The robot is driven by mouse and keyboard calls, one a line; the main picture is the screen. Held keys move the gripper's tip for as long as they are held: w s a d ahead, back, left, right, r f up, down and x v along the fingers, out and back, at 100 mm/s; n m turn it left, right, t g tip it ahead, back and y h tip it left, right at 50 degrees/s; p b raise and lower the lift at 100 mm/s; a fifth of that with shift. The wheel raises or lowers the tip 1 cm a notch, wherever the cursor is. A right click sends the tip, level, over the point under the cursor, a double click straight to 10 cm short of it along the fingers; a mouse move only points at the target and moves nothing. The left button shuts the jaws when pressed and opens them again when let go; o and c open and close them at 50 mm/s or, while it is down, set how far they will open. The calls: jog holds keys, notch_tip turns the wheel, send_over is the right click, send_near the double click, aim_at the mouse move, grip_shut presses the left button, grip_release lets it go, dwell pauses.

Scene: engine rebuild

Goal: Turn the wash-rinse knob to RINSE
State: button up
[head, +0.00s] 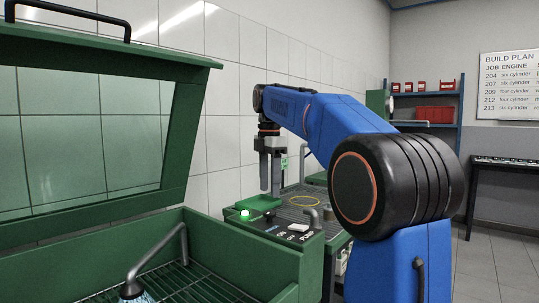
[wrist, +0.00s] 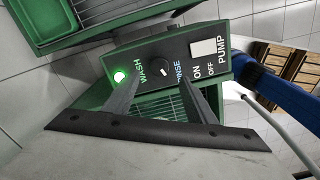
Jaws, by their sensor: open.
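The wash-rinse knob (wrist: 161,67) is a small dark knob with a white pointer mark, on the dark control panel (wrist: 178,42) between the WASH label (wrist: 141,72) and the partly hidden RINSE label (wrist: 178,69). I cannot tell exactly which way the pointer aims. My gripper (wrist: 160,86) is open and empty; in the wrist view its fingertips lie either side of the knob, with no contact visible. In the head view my gripper (head: 270,192) hangs fingers down above the panel area. The knob is too small to make out clearly there.
A lit green lamp (wrist: 119,76) is beside WASH. A white pump switch (wrist: 203,48) with ON and OFF labels is on the RINSE side. The green washer's raised lid (head: 196,130) stands at left, over a basin with a grating (head: 190,282) and a bent pipe (head: 160,255).

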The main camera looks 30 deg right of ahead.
notch_tip(320, 180, up, 10)
dwell(0.5)
dwell(0.4)
